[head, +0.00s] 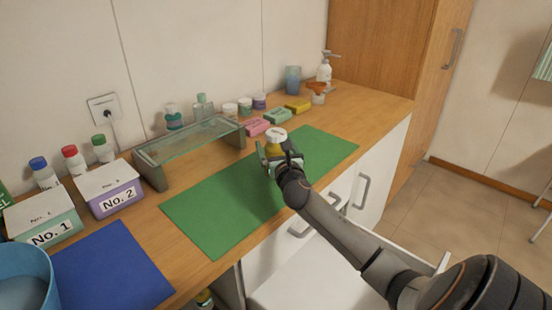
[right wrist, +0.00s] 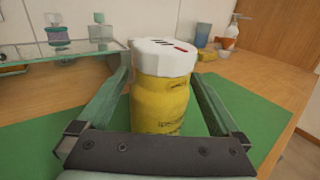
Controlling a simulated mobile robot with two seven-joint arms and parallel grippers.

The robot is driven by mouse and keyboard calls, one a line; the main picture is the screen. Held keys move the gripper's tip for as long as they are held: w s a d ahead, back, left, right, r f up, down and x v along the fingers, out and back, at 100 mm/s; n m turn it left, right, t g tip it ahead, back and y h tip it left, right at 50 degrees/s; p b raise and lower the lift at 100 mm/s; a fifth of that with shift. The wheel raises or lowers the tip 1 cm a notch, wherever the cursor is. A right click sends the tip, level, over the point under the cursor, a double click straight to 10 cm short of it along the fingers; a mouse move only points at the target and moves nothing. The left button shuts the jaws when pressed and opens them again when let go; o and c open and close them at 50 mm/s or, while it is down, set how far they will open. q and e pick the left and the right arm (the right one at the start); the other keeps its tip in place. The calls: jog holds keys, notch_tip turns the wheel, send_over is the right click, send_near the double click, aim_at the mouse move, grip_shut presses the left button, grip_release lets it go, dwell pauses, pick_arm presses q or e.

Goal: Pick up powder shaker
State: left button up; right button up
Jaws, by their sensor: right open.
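The powder shaker is a yellow bottle with a white cap (head: 276,137) standing upright on the green mat (head: 215,208). In the right wrist view the shaker (right wrist: 160,98) stands between the two fingers, with a visible gap on at least the right side. My right gripper (head: 277,157) is open around the shaker, and its palm hides the bottle's base in the wrist view (right wrist: 165,120). My left gripper is not in view.
A glass shelf (head: 195,138) stands left of the mat. Soap boxes (head: 277,117), jars and a pump bottle (head: 325,72) line the back. Boxes No. 1 (head: 45,218) and No. 2 (head: 110,188) and a blue mat (head: 112,268) are at left. The mat's right part is clear.

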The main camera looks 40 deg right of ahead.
jog(key=shift+x, duration=1)
jog(key=shift+c, duration=0.4)
jog(key=c, duration=1.3)
